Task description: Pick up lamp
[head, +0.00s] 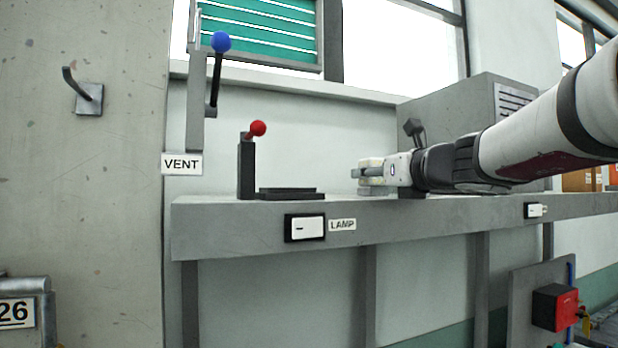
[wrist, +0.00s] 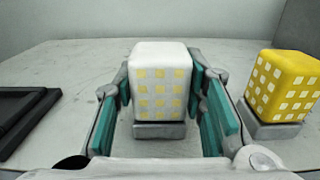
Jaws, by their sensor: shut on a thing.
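A white lamp (wrist: 160,85), a rounded block with a grid of pale yellow squares on a grey base, stands upright between the teal finger pads of my gripper (wrist: 165,112). My gripper is shut on its sides. In the head view my gripper (head: 378,172) reaches in from the right just above the bench, and only a little of the pale lamp (head: 370,161) shows there. A yellow block with white squares (wrist: 285,85), on a similar grey base, stands just right of my gripper in the wrist view. I cannot tell whether the white lamp's base touches the bench.
A black tray (head: 288,194) lies on the grey bench (head: 390,222), left of my gripper. A red-knobbed lever (head: 246,165) stands beside it. A white switch (head: 305,228) labelled LAMP is on the bench front. A grey box (head: 460,105) stands behind my arm.

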